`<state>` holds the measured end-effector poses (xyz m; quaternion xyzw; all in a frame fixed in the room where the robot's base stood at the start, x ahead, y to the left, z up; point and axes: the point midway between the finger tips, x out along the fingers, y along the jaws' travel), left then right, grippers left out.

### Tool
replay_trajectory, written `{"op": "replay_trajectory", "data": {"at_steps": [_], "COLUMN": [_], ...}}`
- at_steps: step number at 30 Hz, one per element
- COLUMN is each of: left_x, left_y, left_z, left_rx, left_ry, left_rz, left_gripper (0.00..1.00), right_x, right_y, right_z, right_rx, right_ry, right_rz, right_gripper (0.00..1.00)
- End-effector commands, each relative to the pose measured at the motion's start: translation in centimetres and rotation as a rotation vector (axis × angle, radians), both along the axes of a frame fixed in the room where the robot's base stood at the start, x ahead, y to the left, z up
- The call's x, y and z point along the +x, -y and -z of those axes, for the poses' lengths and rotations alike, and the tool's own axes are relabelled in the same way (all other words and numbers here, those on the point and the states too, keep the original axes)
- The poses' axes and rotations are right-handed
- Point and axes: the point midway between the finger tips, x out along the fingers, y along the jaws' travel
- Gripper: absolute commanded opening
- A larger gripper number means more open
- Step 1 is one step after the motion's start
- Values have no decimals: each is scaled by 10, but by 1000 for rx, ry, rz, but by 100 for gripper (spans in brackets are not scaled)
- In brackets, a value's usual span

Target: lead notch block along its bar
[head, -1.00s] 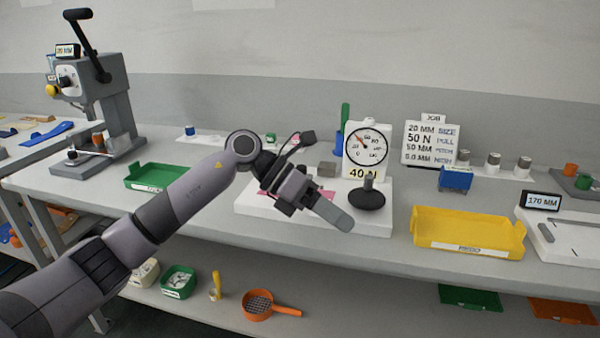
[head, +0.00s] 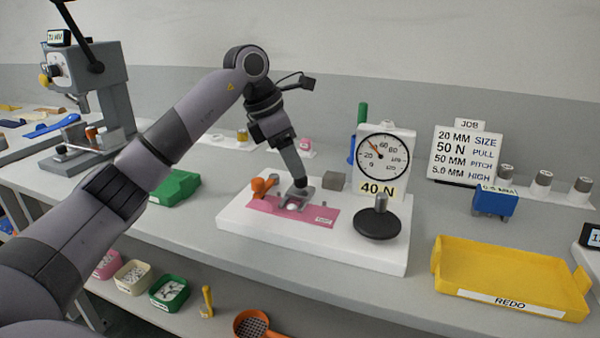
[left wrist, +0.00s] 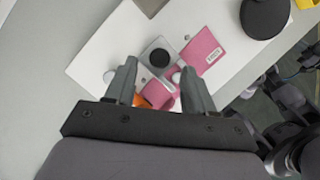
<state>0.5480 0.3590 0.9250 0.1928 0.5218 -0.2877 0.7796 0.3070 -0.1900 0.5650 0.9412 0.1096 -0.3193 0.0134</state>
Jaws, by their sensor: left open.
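My left gripper (head: 299,184) points down over a white board (head: 232,222). Its fingertips are at a grey plate piece (head: 297,200) with a dark round top, on a pink sheet (head: 262,217). In the left wrist view the open fingers (left wrist: 156,72) straddle the space just before this piece, whose black disc (left wrist: 159,57) shows clear of them. I cannot tell whether they touch it. A plain grey block (head: 333,181) sits behind, apart from the gripper. Which piece is the notch block, and which its bar, I cannot tell for sure. My right gripper is not seen.
An orange clamp-like part (head: 264,187) is left of the gripper. A dial gauge (head: 381,158) marked 40 N and a black knob (head: 378,223) stand right. A blue device (head: 495,203), job sign (head: 465,153) and yellow REDO tray (head: 510,302) are further right.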

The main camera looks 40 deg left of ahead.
Motion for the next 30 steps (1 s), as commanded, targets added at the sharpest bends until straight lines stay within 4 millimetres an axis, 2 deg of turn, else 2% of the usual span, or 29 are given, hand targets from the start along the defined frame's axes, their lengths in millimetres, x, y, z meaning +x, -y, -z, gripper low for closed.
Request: {"op": "replay_trajectory", "data": {"at_steps": [1, 6, 17, 22, 27, 30], "left_x": [2, 8, 10, 10, 11, 14], "left_y": [2, 8, 9, 9, 9, 9], "left_z": [10, 27, 33, 33, 32, 29], "left_rx": [-1, -2, -1, -1, -2, -3], "left_ry": [-2, 1, 2, 2, 1, 0], "left_rz": [1, 1, 0, 0, 0, 0], "left_gripper": [54, 54, 54, 2, 0, 0], "right_x": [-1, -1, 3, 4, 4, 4], "right_y": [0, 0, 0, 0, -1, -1], "right_z": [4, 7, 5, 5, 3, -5], "right_rx": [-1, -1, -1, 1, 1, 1], "right_ry": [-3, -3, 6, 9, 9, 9], "right_rz": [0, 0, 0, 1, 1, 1], "right_gripper": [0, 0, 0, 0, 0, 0]}}
